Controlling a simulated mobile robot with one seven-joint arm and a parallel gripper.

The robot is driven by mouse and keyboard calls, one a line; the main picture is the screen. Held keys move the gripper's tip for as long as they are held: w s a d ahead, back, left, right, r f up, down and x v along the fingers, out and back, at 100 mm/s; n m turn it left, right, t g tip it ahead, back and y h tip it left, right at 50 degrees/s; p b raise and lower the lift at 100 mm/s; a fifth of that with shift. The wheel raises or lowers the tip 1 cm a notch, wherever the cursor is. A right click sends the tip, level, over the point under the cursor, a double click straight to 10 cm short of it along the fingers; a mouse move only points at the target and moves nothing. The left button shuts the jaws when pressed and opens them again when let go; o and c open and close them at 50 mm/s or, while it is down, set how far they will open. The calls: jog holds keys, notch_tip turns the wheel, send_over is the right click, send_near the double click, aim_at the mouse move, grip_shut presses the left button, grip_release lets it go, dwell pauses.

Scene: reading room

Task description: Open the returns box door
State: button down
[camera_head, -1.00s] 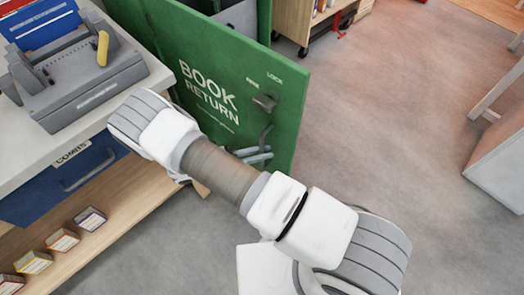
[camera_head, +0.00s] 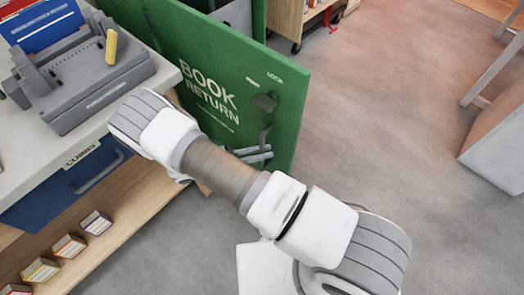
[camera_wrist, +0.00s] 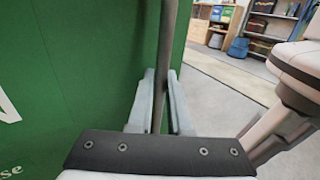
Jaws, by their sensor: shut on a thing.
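The green returns box door (camera_head: 215,65), lettered BOOK RETURN, stands ajar, with part of the box's grey inside (camera_head: 236,14) showing behind it. A dark knob (camera_head: 265,102) sits on the door near printed words, LOCK among them. Below it is the upright door handle (camera_head: 265,137), also seen as a dark vertical bar in the wrist view (camera_wrist: 166,45). My gripper (camera_head: 257,155) is at the lower part of this handle, partly hidden by my arm. In the wrist view its pale fingers (camera_wrist: 161,90) are closed around the bar, beside the door face.
A counter (camera_head: 160,72) with a grey binding device (camera_head: 85,85) stands close at the left, above a blue drawer (camera_head: 75,180) and a shelf with small boxes (camera_head: 68,246). Open grey floor (camera_head: 390,130) lies to the right. A pale piece of furniture (camera_head: 500,140) stands at the far right.

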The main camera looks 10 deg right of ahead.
jog(key=c, duration=1.1)
grip_release()
jog(key=shift+a, duration=0.15)
jog(key=s+a, duration=0.1)
jog(key=a, duration=1)
jog(key=s+a, duration=0.1)
jog(key=a, duration=0.5)
jog(key=shift+s, duration=0.3)
jog(key=shift+s, duration=0.1)
